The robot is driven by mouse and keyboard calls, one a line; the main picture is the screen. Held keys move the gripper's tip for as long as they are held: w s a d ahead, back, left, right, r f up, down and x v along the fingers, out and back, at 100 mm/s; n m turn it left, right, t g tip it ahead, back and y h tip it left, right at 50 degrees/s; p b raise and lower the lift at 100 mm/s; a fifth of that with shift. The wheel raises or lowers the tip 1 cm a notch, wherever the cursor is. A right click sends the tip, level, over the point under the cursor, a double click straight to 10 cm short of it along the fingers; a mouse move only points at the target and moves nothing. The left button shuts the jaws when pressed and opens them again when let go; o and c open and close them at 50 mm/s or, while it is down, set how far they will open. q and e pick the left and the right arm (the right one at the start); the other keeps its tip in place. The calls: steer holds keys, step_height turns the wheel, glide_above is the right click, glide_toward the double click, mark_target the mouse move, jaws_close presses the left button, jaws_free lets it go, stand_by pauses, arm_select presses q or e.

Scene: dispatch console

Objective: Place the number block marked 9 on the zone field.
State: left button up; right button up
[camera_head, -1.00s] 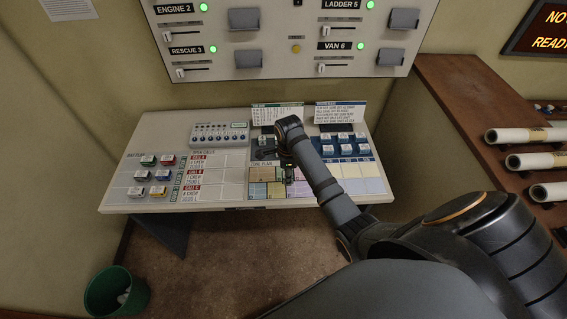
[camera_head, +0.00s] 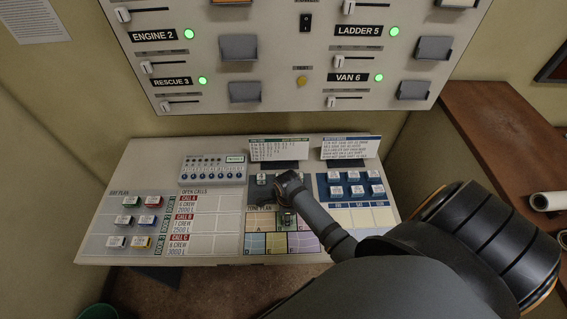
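Several small blue blocks with white tops (camera_head: 335,176) stand on a blue pad at the console's right. Another such block (camera_head: 262,178) stands left of my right arm. Their marks are too small to read, so I cannot tell which is the 9. The coloured zone plan (camera_head: 256,243) lies at the front middle of the console. My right gripper (camera_head: 287,219) points down over the zone plan's upper part. The wrist hides most of it, and a small pale green patch shows at its fingers. I cannot tell whether it holds a block. My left gripper is out of view.
The open calls table (camera_head: 203,222) and several coloured unit blocks (camera_head: 131,202) lie to the left. A small switch box (camera_head: 213,169) and two upright cards (camera_head: 280,148) stand at the back. The wall panel (camera_head: 290,80) rises behind. A brown shelf (camera_head: 492,140) is at right.

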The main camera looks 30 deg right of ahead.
steer(key=shift+w+d+f, duration=0.2)
steer(key=shift+w, duration=0.1)
steer(key=shift+c, duration=0.5)
steer(key=o, duration=0.7)
steer(key=shift+s+a, duration=0.1)
steer(key=shift+s, duration=0.05)
steer(key=shift+c, duration=0.2)
steer(key=shift+o, duration=1.3)
steer(key=shift+s+a+r, duration=0.2)
steer(key=shift+s+r, duration=0.05)
steer(key=shift+o, duration=0.8)
steer(key=shift+s+a+r, duration=0.1)
steer(key=shift+w, duration=0.2)
arm_select(q)
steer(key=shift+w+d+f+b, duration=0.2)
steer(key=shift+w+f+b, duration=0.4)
steer(key=shift+b, duration=0.05)
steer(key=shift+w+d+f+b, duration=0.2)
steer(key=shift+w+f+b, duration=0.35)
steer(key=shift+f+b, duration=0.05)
arm_select(e)
step_height(320, 180, up, 12)
steer(key=shift+s, duration=0.15)
